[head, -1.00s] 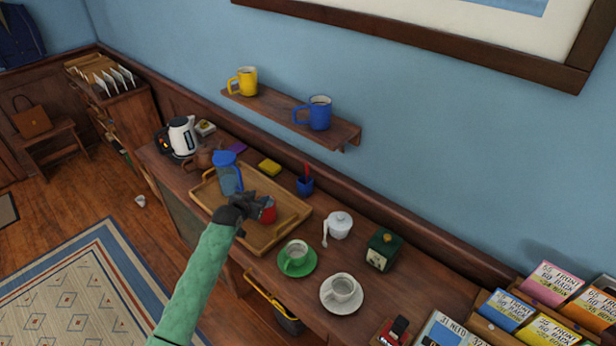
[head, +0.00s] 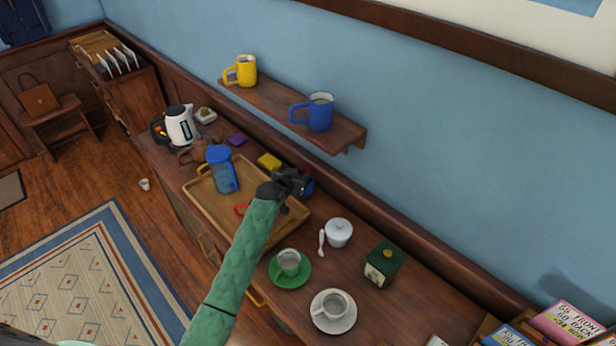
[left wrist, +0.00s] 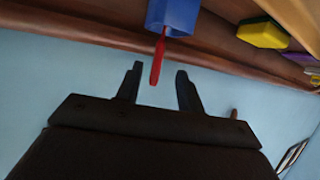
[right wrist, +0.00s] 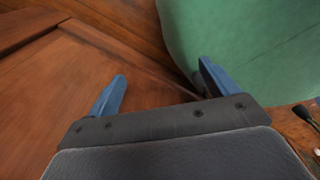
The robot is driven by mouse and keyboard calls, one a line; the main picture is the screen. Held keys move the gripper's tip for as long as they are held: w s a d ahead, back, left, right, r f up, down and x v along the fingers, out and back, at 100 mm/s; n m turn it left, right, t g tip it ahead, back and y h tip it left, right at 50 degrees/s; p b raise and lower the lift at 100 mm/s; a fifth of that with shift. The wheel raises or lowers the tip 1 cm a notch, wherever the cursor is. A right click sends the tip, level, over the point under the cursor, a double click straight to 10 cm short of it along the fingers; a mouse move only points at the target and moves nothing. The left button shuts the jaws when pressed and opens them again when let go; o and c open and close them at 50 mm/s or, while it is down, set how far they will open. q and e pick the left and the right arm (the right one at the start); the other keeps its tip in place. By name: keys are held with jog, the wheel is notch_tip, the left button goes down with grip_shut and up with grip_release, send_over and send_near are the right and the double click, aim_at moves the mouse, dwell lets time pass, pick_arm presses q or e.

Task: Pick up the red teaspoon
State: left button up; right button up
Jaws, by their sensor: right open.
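The red teaspoon (left wrist: 158,62) stands in a small blue cup (left wrist: 174,14) in the left wrist view, with its handle sticking out. In the head view the blue cup (head: 307,187) is partly hidden behind my left gripper (head: 297,180), and only a bit of red shows above it. In the left wrist view my left gripper (left wrist: 159,70) is open. The handle's end shows between its two apart fingers, touching neither. My right gripper (right wrist: 163,76) is open and empty, low by wood panels, with a green arm of mine beside it.
A wooden tray (head: 204,205) holds a blue-lidded jug (head: 222,172) and a partly hidden red object (head: 241,209). A yellow sponge-like block (head: 269,161) lies behind it. A sugar bowl (head: 339,233), white spoon (head: 321,243), green cup (head: 289,262) and green box (head: 382,264) stand nearer. A shelf (head: 270,105) hangs above.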

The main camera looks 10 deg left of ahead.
aim_at(307, 172)
pick_arm(q)
jog(key=b+x, duration=0.2)
jog(key=x, duration=0.3)
jog(key=shift+w+d+f, duration=0.1)
jog(key=shift+d+f, duration=0.15)
jog(key=shift+f, duration=0.05)
jog(key=shift+r, duration=0.1)
jog(key=c, duration=0.3)
grip_shut()
